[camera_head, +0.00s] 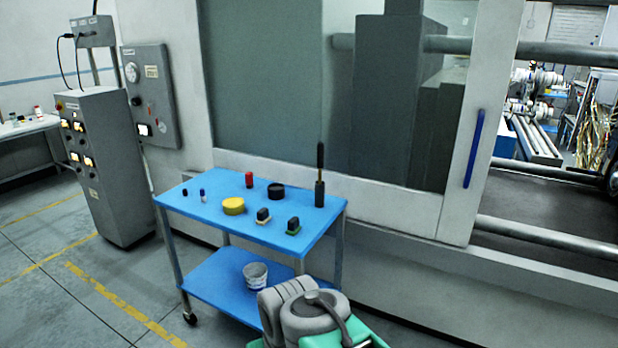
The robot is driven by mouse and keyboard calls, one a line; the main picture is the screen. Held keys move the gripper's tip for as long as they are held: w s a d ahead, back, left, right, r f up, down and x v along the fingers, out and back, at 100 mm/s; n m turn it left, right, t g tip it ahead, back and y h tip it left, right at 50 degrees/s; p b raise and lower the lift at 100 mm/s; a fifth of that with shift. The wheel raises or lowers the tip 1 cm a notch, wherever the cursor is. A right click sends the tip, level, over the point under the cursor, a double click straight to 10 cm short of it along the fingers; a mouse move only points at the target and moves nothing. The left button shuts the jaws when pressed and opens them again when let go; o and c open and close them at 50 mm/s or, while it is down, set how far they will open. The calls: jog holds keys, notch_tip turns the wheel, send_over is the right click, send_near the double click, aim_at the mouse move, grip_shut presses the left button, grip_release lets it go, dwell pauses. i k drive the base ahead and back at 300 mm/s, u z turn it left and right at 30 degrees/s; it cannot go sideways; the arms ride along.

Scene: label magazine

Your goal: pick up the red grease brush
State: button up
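I cannot make out a clearly red brush. The only red thing on the blue cart (220,229) is a small upright red object (249,180) near the back edge of its top; it looks like a short cylinder, too small to identify. A tall dark stick-like handle (320,157) stands upright in or on a dark grey block (319,194) at the cart's right back corner. Whether this is a brush is unclear, and it shows no red. My gripper is not in view.
The cart top also holds a yellow round tin (233,206), a black round tin (276,192), two dark blocks (263,215) (293,225) and two small bottles or caps at left. A bucket (255,275) stands on the lower shelf. A large machine (400,212) stands behind.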

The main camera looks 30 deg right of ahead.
aim_at(249, 178)
jog(key=u, duration=0.3)
jog(key=i, duration=1.45)
jog(key=u, duration=0.55)
jog(key=i, duration=1.2)
jog(key=z, duration=0.35)
